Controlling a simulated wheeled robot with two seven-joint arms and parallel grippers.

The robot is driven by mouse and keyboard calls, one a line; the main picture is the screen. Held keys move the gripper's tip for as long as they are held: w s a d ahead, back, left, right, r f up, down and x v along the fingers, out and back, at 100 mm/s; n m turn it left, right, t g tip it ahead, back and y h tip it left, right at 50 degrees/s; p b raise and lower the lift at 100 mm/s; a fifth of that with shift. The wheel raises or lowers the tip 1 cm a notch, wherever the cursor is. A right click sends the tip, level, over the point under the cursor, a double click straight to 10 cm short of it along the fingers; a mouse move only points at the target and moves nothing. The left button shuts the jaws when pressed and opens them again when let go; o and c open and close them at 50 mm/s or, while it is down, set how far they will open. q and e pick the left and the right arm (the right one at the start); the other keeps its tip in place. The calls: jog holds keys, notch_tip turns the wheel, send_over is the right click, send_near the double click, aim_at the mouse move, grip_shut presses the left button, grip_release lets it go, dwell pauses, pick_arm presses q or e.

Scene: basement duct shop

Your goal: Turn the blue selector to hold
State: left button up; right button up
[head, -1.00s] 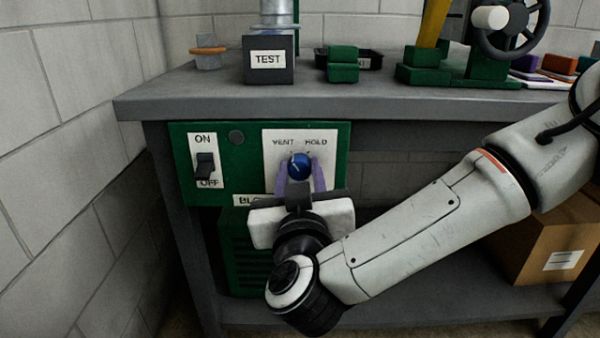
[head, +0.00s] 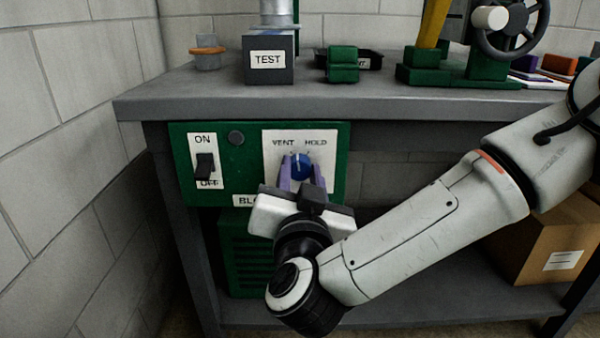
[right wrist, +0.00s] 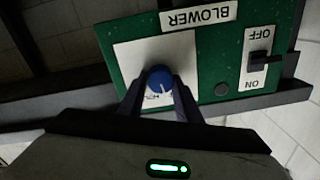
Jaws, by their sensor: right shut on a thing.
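The blue selector (head: 300,164) is a round knob on a white plate (head: 271,155) marked VENT on the left and HOLD on the right. Its white pointer line stands about upright, between the two words. My right gripper (head: 302,171) is shut on the blue selector, one purple finger on each side. The right wrist view shows the panel upside down, with the blue selector (right wrist: 159,78) between the fingers (right wrist: 158,98) and the plate lettering mostly hidden. My left gripper is in neither view.
On the same green panel (head: 235,170), an ON/OFF switch (head: 205,165) sits left of the plate. The bench top (head: 330,100) overhangs the panel and carries a TEST block (head: 268,62). A cardboard box (head: 548,240) stands on the lower shelf at the right.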

jog(key=m, duration=0.4)
jog(key=shift+f+m, duration=0.1)
jog(key=shift+m, duration=2.2)
jog(key=o, duration=1.1)
jog(key=shift+c, duration=0.2)
jog(key=shift+s, duration=0.1)
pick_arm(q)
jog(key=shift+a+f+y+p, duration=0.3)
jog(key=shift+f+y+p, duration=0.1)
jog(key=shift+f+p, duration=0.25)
pick_arm(e)
jog(key=s, duration=1)
jog(key=shift+s, duration=0.15)
jog(key=shift+d+f, duration=0.1)
